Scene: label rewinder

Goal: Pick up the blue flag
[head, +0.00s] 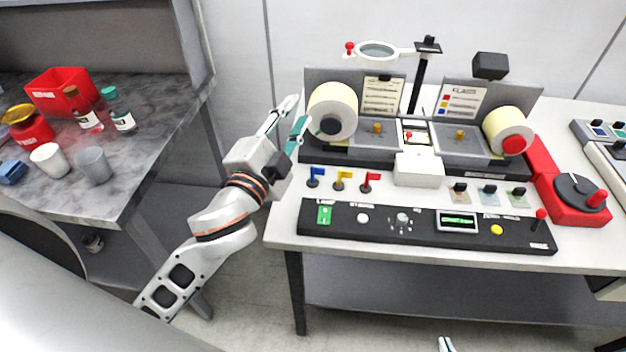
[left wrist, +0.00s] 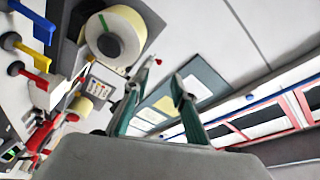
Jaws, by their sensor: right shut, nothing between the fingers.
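The blue flag (head: 317,171) stands upright on a dark round base at the left end of a row of three flags on the white table. It also shows at the upper left of the left wrist view (left wrist: 36,22). My left gripper (head: 299,109) is up and to the left of the blue flag, beside the left label roll, apart from the flag. Its fingers stand apart and empty in the left wrist view (left wrist: 165,72). My right gripper (head: 445,344) shows only a tip at the bottom edge; it is shut and empty.
The yellow flag (head: 343,176) and red flag (head: 370,179) stand to the right of the blue one. The left label roll (head: 346,103) is behind them, and a black control panel (head: 380,222) lies in front. A marble counter (head: 135,165) stands at the left.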

